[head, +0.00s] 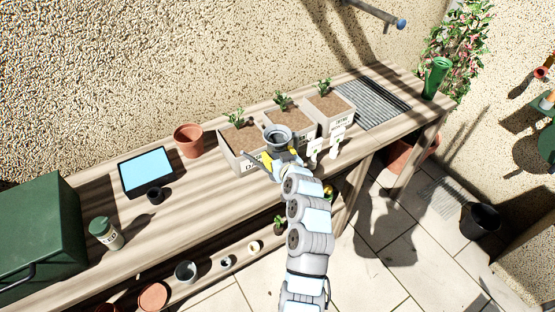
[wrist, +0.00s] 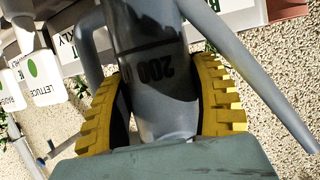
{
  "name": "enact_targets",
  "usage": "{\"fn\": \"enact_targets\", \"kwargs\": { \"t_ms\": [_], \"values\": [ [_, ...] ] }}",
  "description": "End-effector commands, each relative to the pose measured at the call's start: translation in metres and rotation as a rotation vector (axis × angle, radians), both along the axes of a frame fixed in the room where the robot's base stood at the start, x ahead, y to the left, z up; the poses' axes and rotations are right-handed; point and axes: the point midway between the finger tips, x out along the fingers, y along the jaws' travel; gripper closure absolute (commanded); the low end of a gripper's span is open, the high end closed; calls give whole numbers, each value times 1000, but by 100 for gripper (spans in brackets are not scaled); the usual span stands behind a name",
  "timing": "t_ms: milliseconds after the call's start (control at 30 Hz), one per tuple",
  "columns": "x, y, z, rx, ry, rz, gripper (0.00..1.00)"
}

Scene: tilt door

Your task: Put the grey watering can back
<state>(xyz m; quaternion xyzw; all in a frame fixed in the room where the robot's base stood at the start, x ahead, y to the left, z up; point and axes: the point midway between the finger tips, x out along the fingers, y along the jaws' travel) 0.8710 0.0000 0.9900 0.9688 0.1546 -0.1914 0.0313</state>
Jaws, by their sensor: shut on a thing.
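The grey watering can (head: 278,138) is in my gripper (head: 280,160), in front of the planter boxes in the head view. In the wrist view the can (wrist: 150,40) fills the middle, with dark "200" lettering on its body and a long spout to the right. The yellow ribbed fingers of my gripper (wrist: 162,105) close on both sides of it. A grey slatted mat (head: 368,104) lies bare at the far right of the bench. Whether the can touches the bench or a box is hidden by my arm.
Three planter boxes (head: 240,160) with soil and seedlings stand behind the can, with white labels beside them. A terracotta pot (head: 188,140), a tablet (head: 147,172) and a green bottle (head: 436,78) also stand on the wooden bench (head: 200,203). A green box (head: 45,238) blocks the left end.

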Motion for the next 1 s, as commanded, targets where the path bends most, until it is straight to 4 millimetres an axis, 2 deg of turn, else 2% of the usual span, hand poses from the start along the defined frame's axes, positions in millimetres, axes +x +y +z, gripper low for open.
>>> {"fn": "enact_targets", "kwargs": {
  "t_ms": [33, 133, 567, 600, 667, 1000],
  "values": [
    [-1, 0, -10, 2, 4, 0, 77],
    [-1, 0, -22, 1, 4, 0, 77],
    [-1, 0, -27, 0, 1, 0, 77],
    [-1, 0, -26, -1, 2, 0, 28],
    [-1, 0, -26, -1, 2, 0, 11],
    [-2, 0, -22, 0, 2, 0, 9]
  ]
}}
